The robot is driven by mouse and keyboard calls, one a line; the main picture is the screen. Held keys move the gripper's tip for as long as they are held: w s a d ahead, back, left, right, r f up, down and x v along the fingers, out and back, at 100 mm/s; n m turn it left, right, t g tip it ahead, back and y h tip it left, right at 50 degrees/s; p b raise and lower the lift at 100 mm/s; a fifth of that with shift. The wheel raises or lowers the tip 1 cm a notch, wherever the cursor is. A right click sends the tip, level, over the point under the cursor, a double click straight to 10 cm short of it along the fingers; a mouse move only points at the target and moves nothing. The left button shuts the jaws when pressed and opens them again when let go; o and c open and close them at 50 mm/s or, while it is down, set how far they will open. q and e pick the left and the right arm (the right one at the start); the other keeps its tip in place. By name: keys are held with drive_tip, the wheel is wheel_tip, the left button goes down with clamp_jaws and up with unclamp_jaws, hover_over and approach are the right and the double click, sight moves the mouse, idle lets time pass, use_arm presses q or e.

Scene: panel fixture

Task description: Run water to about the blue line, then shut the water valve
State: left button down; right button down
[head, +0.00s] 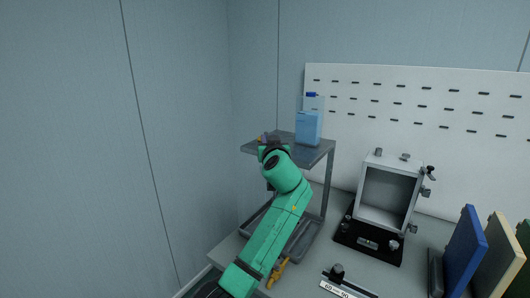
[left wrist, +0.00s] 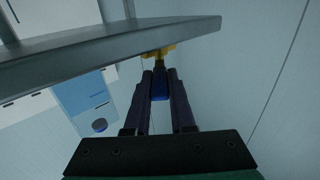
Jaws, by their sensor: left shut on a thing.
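A clear container (head: 309,128) with blue liquid in its lower part and a blue top stands on the grey raised shelf (head: 285,147); it also shows, partly hidden by the shelf, in the left wrist view (left wrist: 85,97). I cannot make out a separate blue line. A yellow fitting (left wrist: 159,51) sits at the shelf's edge, with a blue valve handle (left wrist: 160,92) by it. My left gripper (left wrist: 160,76) is shut on the blue handle. In the head view my left gripper (head: 271,143) is at the shelf's front left corner, mostly hidden by its arm. My right gripper is out of view.
A grey tray (head: 302,244) lies under the shelf, partly behind my arm. An open grey box (head: 388,197) on a black base stands to the right. Blue and beige panels (head: 465,250) stand at the far right. A white pegboard (head: 440,110) is behind.

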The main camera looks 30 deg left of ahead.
use_arm(q)
drive_tip(key=shift+d+f, duration=0.1)
idle(0.4)
drive_tip(key=c, duration=0.8)
unclamp_jaws()
drive_tip(key=shift+o, duration=0.2)
drive_tip(key=b+v, duration=0.4)
drive_tip(key=v, duration=1)
drive_tip(key=shift+d+b, duration=0.35)
drive_tip(key=shift+b, duration=0.05)
drive_tip(key=shift+s, duration=0.1)
